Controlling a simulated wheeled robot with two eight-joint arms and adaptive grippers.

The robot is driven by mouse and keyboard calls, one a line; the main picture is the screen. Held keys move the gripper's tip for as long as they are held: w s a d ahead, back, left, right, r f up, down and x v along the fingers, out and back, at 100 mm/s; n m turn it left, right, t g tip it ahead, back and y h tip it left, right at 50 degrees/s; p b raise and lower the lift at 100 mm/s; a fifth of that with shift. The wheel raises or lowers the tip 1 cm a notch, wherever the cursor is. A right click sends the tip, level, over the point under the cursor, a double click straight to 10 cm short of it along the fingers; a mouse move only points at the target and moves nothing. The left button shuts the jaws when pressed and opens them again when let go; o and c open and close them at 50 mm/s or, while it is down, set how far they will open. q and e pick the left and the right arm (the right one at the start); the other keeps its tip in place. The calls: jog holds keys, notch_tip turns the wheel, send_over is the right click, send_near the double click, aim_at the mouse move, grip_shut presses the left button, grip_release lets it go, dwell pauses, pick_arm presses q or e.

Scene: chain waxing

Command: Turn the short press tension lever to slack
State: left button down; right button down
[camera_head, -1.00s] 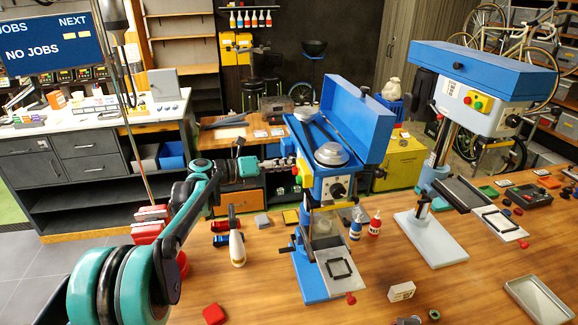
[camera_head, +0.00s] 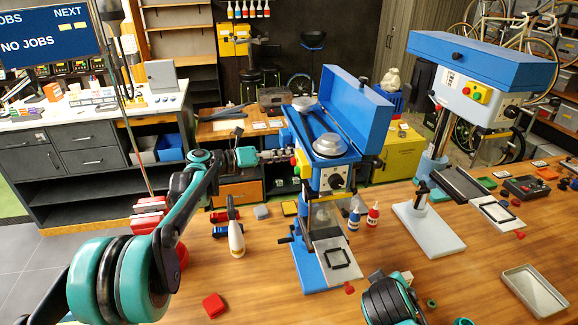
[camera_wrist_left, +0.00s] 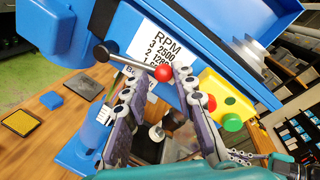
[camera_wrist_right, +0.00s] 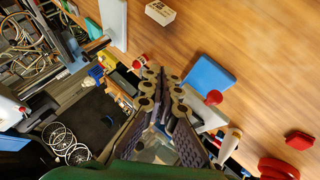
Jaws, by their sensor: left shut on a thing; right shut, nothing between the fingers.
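The short press (camera_head: 300,262) is blue, with its lid (camera_head: 354,113) raised and pulleys showing on top. My left gripper (camera_head: 286,154) is at the left side of its head. In the left wrist view, the tension lever is a metal rod (camera_wrist_left: 125,60) ending in a red ball (camera_wrist_left: 163,73), beside the RPM label (camera_wrist_left: 165,50). The fingers of my left gripper (camera_wrist_left: 160,82) are shut around the ball end. My right gripper (camera_wrist_right: 163,88) is shut and empty, above the table; in the head view only its arm shows, at the bottom edge.
A taller blue press (camera_head: 480,70) stands to the right. Red and blue bottles (camera_head: 373,214), a red block (camera_head: 214,305) and a metal tray (camera_head: 535,290) are on the wooden table. The front middle of the table has free room.

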jog(key=w+a+r+n+t+h, duration=0.2)
jog(key=w+a+r+n+t, duration=0.15)
jog(key=w+a+n, duration=0.2)
jog(key=w+a+r+n+t+h, duration=0.1)
jog(key=w+a+r+n+t, duration=0.25)
jog(key=w+a, duration=0.3)
jog(key=w+a+n+t+y, duration=0.2)
jog(key=a+n+t+y, duration=0.15)
jog(key=a+n, duration=0.4)
jog(key=w+a+n+t+y, duration=0.2)
jog(key=a+n+t, duration=0.2)
jog(key=a+n, duration=0.35)
jog(key=d+r+x, duration=0.1)
jog(key=x, duration=1.1)
jog(key=shift+r, duration=0.3)
jog(key=shift+s+d, duration=0.1)
jog(key=shift+s, duration=0.05)
